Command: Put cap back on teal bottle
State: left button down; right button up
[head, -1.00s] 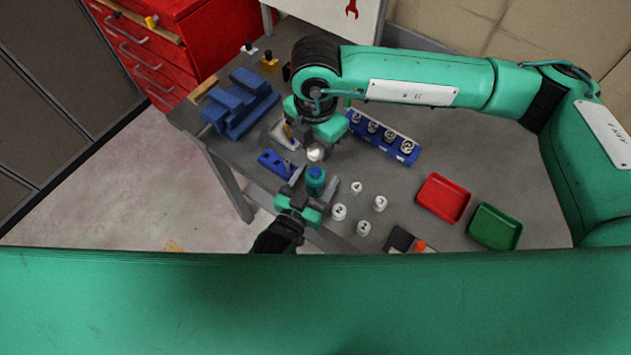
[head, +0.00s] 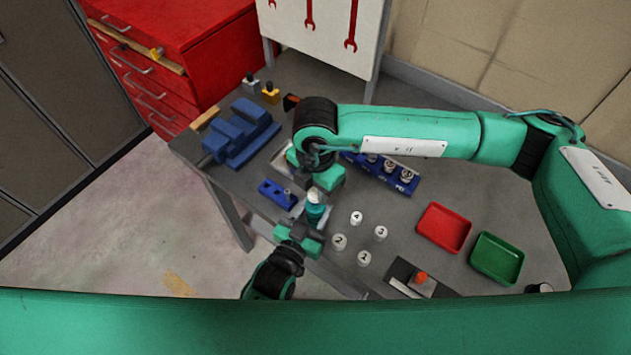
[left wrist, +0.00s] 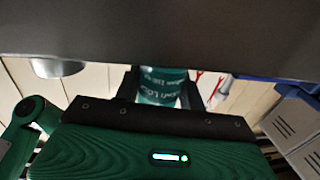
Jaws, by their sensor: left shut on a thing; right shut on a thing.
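The teal bottle (head: 315,212) is upright in my left gripper (head: 312,222), near the front edge of the bench. The left wrist view shows the lettered teal bottle (left wrist: 162,86) between the two dark fingers. My right gripper (head: 314,189) is shut on the white cap (head: 314,196), coming from above and behind. The cap is directly over the bottle's mouth in the head view and hides it. I cannot tell whether the cap is seated or just above the neck.
White numbered pieces (head: 357,218) stand right of the bottle. A red tray (head: 443,228) and a green tray (head: 497,259) lie farther right. A blue holder (head: 278,194) is left, and a blue rack (head: 405,188) with round pieces is behind.

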aim_at(315, 193)
dwell(0.5)
jog(key=shift+f, duration=0.9)
jog(key=shift+f, duration=0.55)
jog(key=m, duration=0.5)
jog(key=shift+m, duration=0.3)
jog(key=m, duration=0.4)
jog(key=o, duration=0.9)
